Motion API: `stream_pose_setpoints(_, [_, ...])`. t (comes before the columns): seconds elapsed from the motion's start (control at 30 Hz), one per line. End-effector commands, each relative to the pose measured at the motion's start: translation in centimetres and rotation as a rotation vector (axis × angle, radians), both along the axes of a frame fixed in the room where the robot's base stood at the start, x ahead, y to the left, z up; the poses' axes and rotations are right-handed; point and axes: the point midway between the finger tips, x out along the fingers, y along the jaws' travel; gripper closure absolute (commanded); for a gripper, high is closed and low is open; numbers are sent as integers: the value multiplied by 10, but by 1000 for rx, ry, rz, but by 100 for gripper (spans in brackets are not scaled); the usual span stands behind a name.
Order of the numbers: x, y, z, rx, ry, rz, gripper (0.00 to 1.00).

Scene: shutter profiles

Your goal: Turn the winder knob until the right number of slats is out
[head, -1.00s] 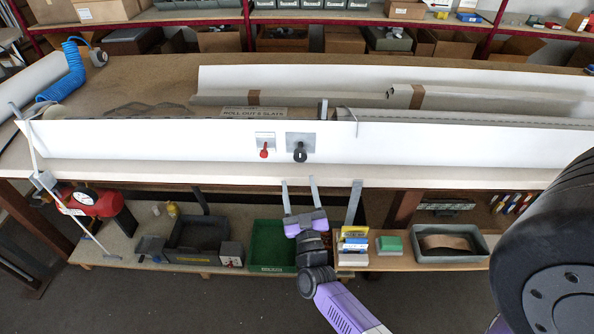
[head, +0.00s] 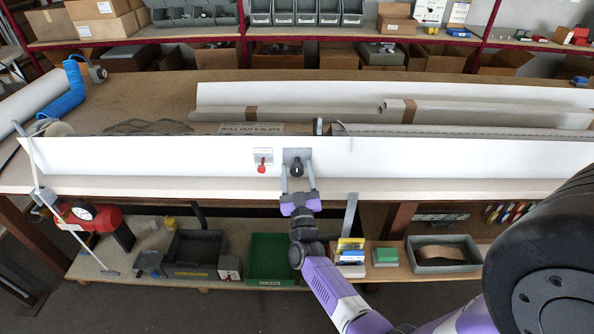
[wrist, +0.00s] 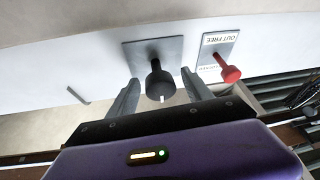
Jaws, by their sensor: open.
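The winder knob (head: 296,169) is a black knob on a grey plate on the white front panel. In the wrist view the knob (wrist: 158,82) has a white mark on its near edge. My gripper (head: 298,180) is open, with one finger on each side of the knob; in the wrist view the fingers (wrist: 160,95) stand apart from it. A sign (head: 251,128) reading "ROLL OUT 6 SLATS" stands behind the panel.
A red lever (head: 262,168) on a labelled plate sits just left of the knob; in the wrist view the lever (wrist: 230,73) is at the right. A long white panel (head: 450,160) runs along the bench front. Bins and boxes fill the shelf below.

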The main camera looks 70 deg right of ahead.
Motion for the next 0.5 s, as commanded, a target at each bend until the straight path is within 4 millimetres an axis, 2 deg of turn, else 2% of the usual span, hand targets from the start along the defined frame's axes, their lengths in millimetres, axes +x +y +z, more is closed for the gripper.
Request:
stream_pose_setpoints(0.17, [0, 0, 0, 0, 0, 0, 43])
stream_pose_setpoints(0.43, [0, 0, 0, 0, 0, 0, 96])
stream_pose_setpoints(0.5, [0, 0, 0, -1, 0, 0, 100])
